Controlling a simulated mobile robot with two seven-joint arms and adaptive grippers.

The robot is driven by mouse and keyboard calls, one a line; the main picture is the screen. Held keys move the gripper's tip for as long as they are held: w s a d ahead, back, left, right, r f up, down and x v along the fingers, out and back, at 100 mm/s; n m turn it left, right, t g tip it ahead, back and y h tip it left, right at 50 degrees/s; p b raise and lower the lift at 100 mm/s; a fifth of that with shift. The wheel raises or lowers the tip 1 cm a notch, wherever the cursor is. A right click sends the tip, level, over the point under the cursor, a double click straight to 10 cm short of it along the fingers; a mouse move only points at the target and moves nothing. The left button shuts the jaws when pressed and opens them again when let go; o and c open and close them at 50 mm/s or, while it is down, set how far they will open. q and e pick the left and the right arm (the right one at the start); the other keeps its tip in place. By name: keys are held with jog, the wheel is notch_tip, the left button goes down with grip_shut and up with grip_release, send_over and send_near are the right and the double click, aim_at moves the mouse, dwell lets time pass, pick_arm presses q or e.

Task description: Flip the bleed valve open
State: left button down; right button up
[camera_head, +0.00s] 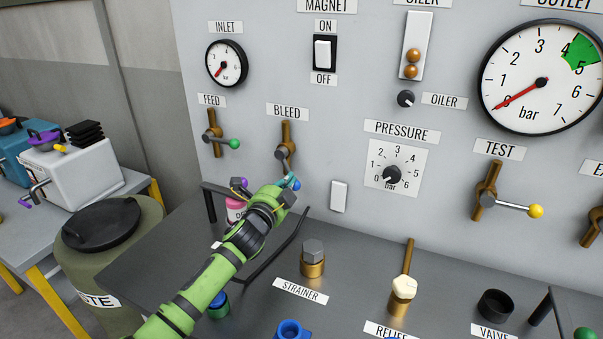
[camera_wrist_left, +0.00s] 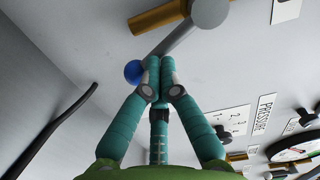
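The bleed valve (camera_head: 285,136) is a brass pipe on the grey panel under the BLEED label. Its grey lever (camera_wrist_left: 183,36) slants down to a blue knob (camera_head: 296,186). The blue knob also shows in the left wrist view (camera_wrist_left: 133,71), just left of the fingertips. My left gripper (camera_head: 291,181) is at the lever's knob end. In the left wrist view its teal fingers (camera_wrist_left: 160,62) are together, with tips at the lever and partly covering it. I cannot tell whether they touch it. My right gripper is not in view.
The feed valve (camera_head: 212,132) with a green knob is to the left. A black rail (camera_head: 284,250) and a strainer (camera_head: 313,258) stand on the bench below. A pink-and-white container (camera_head: 236,209) is partly hidden behind my left arm. The pressure dial (camera_head: 391,175) is to the right.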

pick_arm(q)
jog(key=shift+r, duration=0.15)
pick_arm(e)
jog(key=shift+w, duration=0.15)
pick_arm(q)
jog(key=shift+d+r, duration=0.15)
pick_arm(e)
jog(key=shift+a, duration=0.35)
pick_arm(q)
jog(key=shift+r, duration=0.1)
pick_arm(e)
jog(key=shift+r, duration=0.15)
